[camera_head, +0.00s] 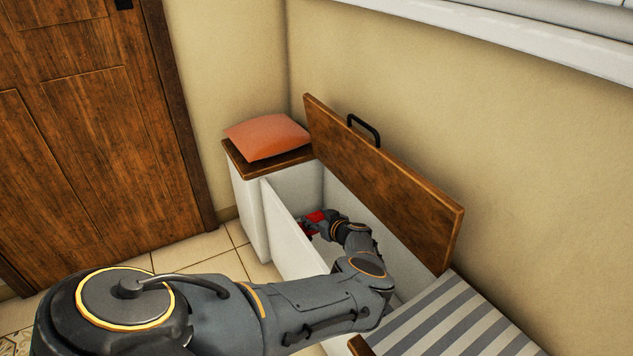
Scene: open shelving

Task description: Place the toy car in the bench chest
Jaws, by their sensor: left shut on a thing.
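The bench chest (285,225) is white with a wooden lid (385,185) that stands open, tilted up against the wall. My left arm reaches over the front of the chest, and its gripper (312,225) is inside the open compartment. The gripper is shut on the red toy car (316,217), of which only a small part shows. Whether the car touches the chest floor cannot be told. My right gripper is not in view.
An orange cushion (267,137) lies on the closed wooden section at the chest's left end. A grey-striped seat pad (455,318) covers the bench at the right. A wooden door (90,130) is at the left. Tiled floor (200,250) shows between door and bench.

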